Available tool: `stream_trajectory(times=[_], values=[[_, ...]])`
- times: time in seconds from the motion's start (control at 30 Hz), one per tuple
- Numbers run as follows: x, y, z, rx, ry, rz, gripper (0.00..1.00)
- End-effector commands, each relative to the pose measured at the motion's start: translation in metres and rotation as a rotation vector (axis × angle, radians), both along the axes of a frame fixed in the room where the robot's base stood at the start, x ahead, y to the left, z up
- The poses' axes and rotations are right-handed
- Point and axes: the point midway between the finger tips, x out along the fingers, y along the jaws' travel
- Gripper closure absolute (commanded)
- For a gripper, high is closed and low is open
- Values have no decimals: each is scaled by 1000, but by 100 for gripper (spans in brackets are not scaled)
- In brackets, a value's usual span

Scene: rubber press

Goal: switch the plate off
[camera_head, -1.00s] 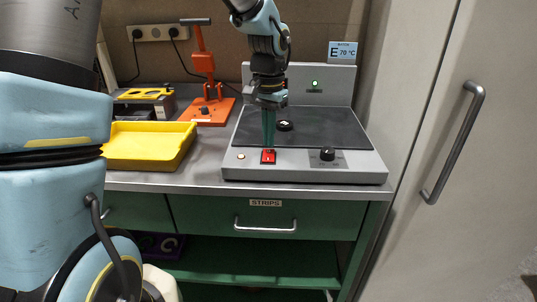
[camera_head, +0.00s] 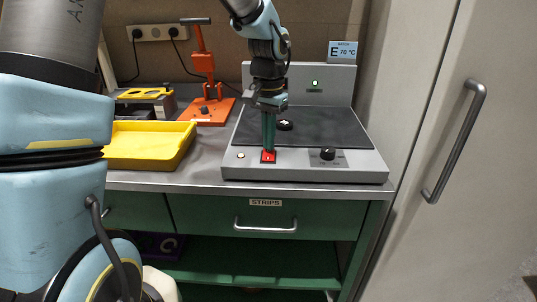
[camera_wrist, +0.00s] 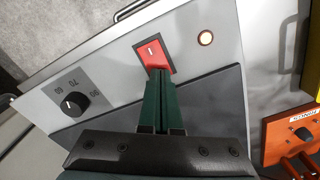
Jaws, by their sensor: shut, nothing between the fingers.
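The heating plate (camera_head: 345,170) is a grey unit with a dark flat top on the bench. Its red rocker switch (camera_head: 268,157) is on the front panel and also shows in the wrist view (camera_wrist: 153,52), with a white mark. My gripper (camera_head: 269,148) is shut and empty, pointing down at the switch. In the wrist view its green fingertips (camera_wrist: 158,72) overlap the lower edge of the switch; I cannot tell how hard they touch. A small round lamp (camera_wrist: 206,38) beside the switch looks lit. A black knob (camera_wrist: 74,103) sits on the other side.
A dark round object (camera_head: 285,125) is on the plate's top. A green light (camera_head: 315,83) shows on the back panel. A yellow tray (camera_head: 150,147) and an orange press (camera_head: 205,100) stand to the left. A cabinet door with a handle (camera_head: 455,142) is at right.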

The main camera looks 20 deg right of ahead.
Motion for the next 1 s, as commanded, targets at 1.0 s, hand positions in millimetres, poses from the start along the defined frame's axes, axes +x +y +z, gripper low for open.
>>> stream_trajectory(times=[1.0], values=[[0, 0, 27, 0, -1, 0, 100]])
